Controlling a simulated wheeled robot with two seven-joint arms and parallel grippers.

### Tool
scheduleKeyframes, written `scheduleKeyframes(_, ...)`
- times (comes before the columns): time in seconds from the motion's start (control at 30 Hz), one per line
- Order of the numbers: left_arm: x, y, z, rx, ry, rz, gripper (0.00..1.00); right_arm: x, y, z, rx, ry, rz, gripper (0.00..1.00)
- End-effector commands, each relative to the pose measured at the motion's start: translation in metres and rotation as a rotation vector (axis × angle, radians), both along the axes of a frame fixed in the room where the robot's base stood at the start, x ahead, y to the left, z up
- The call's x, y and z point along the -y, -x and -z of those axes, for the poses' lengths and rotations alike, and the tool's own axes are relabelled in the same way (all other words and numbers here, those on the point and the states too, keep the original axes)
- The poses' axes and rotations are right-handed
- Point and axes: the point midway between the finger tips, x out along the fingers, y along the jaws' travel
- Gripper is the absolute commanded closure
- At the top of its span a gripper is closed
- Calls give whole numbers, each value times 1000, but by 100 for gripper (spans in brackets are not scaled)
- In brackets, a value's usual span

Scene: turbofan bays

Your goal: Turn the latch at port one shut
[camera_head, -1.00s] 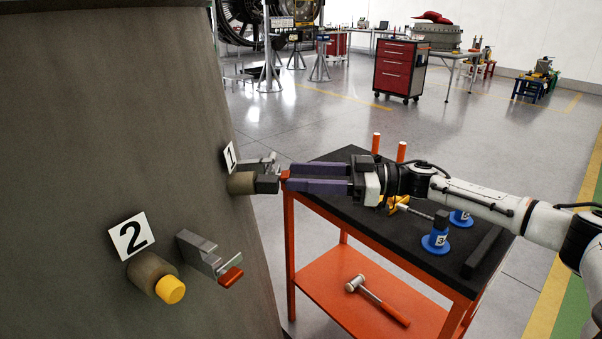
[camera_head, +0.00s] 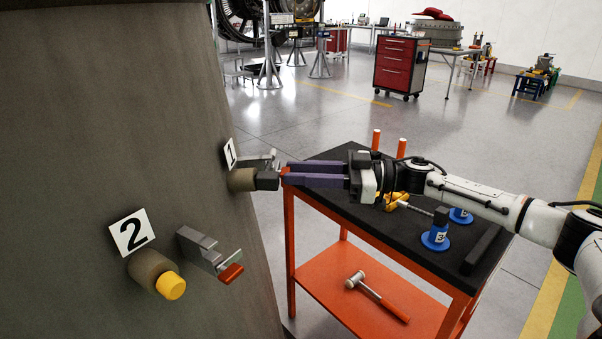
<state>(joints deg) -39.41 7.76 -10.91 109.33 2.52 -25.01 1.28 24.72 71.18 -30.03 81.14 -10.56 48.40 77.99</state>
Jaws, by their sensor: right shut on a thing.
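Port one, a tan stub (camera_head: 241,180) with a dark grey end piece (camera_head: 267,181), sticks out of the grey curved casing (camera_head: 110,110) below the label 1 (camera_head: 230,153). Its grey metal latch (camera_head: 256,163) sits just above and behind the stub. A small orange-red tip shows at the fingertips of my right gripper (camera_head: 286,173). This gripper has purple fingers, comes in from the right and is shut on the latch's tip, which its fingers mostly hide. My left gripper is not in view.
Port two (camera_head: 150,268) has a yellow cap (camera_head: 171,286) and a latch with a red handle (camera_head: 231,274). An orange cart (camera_head: 330,275) with a black top stands below my right arm, holding blue pieces (camera_head: 435,238) and orange posts. A hammer (camera_head: 375,296) lies on its lower shelf.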

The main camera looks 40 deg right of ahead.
Motion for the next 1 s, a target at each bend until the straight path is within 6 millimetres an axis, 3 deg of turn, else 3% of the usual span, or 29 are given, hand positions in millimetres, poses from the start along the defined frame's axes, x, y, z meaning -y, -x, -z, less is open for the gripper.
scheduleKeyframes(1.0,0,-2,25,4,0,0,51,2,-3,-1,669,590,-106,97)
